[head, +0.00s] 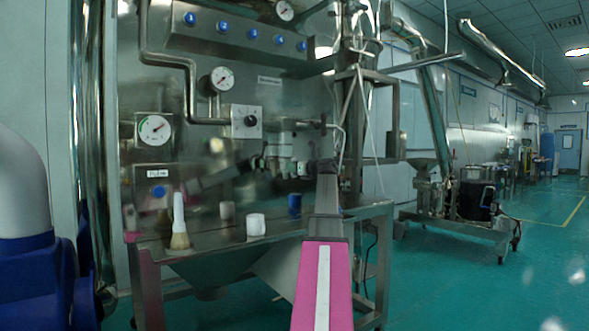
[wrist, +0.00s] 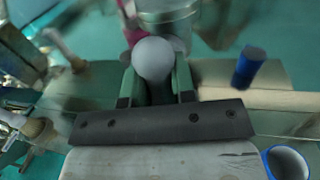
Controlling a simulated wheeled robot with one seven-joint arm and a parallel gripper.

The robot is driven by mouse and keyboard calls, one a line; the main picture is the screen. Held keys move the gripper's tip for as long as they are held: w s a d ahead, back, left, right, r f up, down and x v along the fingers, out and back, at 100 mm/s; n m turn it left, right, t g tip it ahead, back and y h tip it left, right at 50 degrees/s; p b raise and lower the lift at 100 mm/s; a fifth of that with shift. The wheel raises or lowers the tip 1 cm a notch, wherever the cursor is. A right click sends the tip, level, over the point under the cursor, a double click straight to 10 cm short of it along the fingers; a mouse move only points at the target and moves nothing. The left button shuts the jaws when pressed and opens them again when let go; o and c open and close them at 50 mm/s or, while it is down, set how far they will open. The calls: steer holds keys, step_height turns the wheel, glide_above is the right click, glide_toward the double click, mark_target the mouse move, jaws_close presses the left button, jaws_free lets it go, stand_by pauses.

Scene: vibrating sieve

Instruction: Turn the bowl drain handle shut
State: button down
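A pale round knob (wrist: 153,58), which looks like the end of the bowl drain handle, sits between the two green fingers of my gripper (wrist: 158,80) in the wrist view. The fingers lie close along both its sides. The knob looks sharp while much behind it is smeared. The rest of the handle is hidden behind the knob and fingers. In the head view my arm reaches toward the machine front, and the knob cannot be made out there.
On the steel bench (head: 335,216) stand a brush (head: 179,225), a white cup (head: 256,225) and a blue cup (head: 294,205). A panel with gauges and blue buttons (head: 159,191) rises behind. Open green floor lies to the right, with a wheeled cart (head: 462,228).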

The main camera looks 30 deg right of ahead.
steer(key=c, duration=1.9)
jaws_free()
steer(key=shift+n, duration=0.3)
steer(key=shift+o, duration=0.2)
steer(key=n, duration=0.3)
steer(key=shift+n+g+h, duration=0.3)
steer(key=shift+g, duration=0.1)
steer(key=n+h, duration=0.1)
steer(key=n, duration=0.3)
steer(key=shift+a+g, duration=0.1)
steer(key=shift+g, duration=0.2)
steer(key=n, duration=0.3)
steer(key=shift+f+n+h, duration=0.1)
steer(key=shift+n+h, duration=0.3)
steer(key=n+h, duration=0.1)
steer(key=n, duration=0.2)
steer(key=shift+n, duration=0.4)
steer(key=o, duration=0.9)
steer(key=shift+s, duration=0.1)
steer(key=s+r, duration=0.2)
steer(key=s, duration=0.8)
steer(key=shift+s+d, duration=0.25)
steer(key=shift+d, duration=0.1)
